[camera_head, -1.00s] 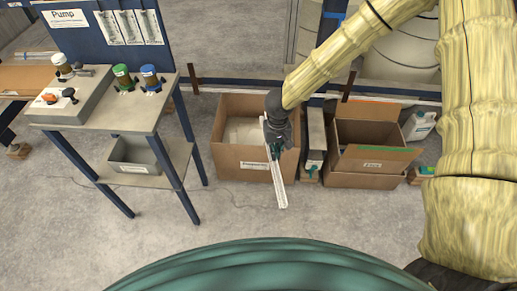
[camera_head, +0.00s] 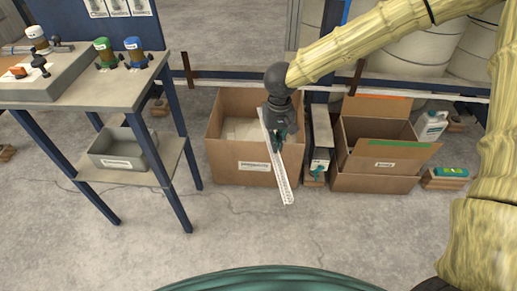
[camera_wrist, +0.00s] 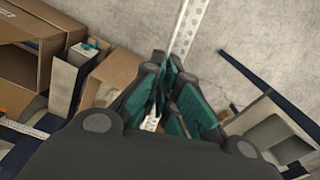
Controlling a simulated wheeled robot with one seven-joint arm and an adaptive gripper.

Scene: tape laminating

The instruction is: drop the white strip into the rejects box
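My gripper (camera_head: 279,136) is shut on the white strip (camera_head: 284,178), a long perforated piece. In the head view the strip slants down to the right, its lower end overlapping the front wall of the left cardboard box (camera_head: 225,169). In the wrist view the strip (camera_wrist: 192,25) passes between the fingers (camera_wrist: 168,98) and runs up past the top edge. Another open cardboard box (camera_head: 356,181) with raised flaps stands to the right. Both boxes carry labels too small to read, so I cannot tell which is the rejects box. Whether the strip is over the left box or before it is unclear.
A narrow white container (camera_head: 320,136) stands between the boxes. A worktable (camera_head: 120,93) with bottles and a lower grey bin (camera_head: 122,151) stands at left. A white jug (camera_head: 430,126) is at far right. The floor in front of the boxes is clear.

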